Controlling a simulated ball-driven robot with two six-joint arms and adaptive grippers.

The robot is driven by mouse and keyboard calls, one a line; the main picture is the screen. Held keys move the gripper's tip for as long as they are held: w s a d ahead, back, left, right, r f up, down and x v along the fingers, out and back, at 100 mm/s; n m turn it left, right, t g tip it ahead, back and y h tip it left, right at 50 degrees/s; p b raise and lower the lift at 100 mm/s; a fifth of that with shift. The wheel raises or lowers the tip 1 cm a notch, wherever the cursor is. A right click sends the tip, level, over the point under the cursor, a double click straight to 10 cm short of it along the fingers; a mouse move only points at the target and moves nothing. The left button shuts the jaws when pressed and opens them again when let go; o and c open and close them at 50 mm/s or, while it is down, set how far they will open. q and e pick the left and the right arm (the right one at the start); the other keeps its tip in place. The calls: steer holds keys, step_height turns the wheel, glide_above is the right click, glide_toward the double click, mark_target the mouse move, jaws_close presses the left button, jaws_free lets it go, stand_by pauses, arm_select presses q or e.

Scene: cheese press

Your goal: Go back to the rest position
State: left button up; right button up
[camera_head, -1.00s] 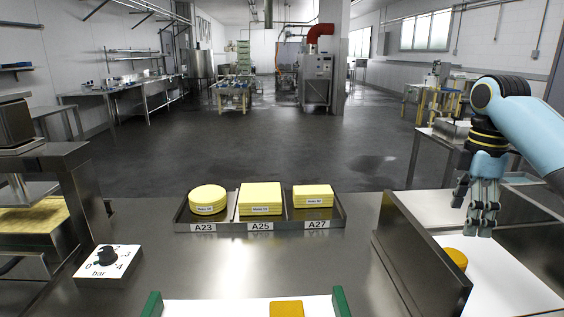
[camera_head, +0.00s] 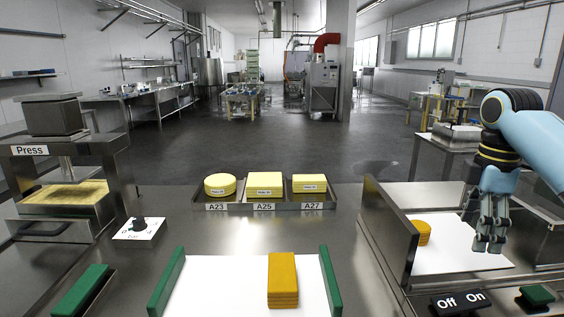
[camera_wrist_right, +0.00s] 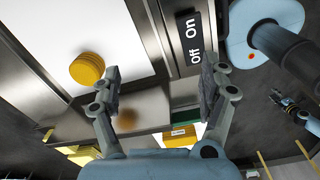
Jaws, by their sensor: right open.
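My right gripper (camera_head: 490,240) hangs pointing down at the right, over the right side of the white board behind the metal divider. It is open and empty; its spread fingers also show in the right wrist view (camera_wrist_right: 160,95). A round orange cheese (camera_head: 423,232) stands on that board, left of the gripper and apart from it. It also shows in the right wrist view (camera_wrist_right: 87,69). My left gripper is not in view.
An orange block (camera_head: 283,280) lies on the white board between green bars. Yellow cheeses stand in the labelled tray (camera_head: 264,207). The press (camera_head: 60,150) and dial (camera_head: 139,228) are at left. An Off/On switch (camera_head: 460,301) and metal divider (camera_head: 388,232) are at right.

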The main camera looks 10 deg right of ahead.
steer(key=s+a+f+m+t, duration=0.1)
steer(key=s+a+f+m, duration=0.4)
steer(key=s+a+f, duration=0.45)
steer(key=s+a+r+m+t, duration=0.1)
steer(key=s+a+m, duration=0.25)
steer(key=s, duration=0.45)
steer(key=s+a+m+t, duration=0.15)
steer(key=s+m, duration=0.25)
steer(key=s, duration=0.5)
step_height(320, 180, down, 29)
steer(key=s+d+g+b, duration=0.2)
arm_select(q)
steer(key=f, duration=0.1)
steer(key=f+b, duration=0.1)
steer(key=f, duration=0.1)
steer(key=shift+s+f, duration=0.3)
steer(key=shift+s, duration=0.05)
arm_select(e)
steer(key=s+f, duration=1.6)
steer(key=s, duration=0.2)
steer(key=shift+d+f+m+g+h, duration=0.15)
steer(key=shift+d+m+g+h, duration=0.15)
steer(key=shift+d+m+g, duration=0.1)
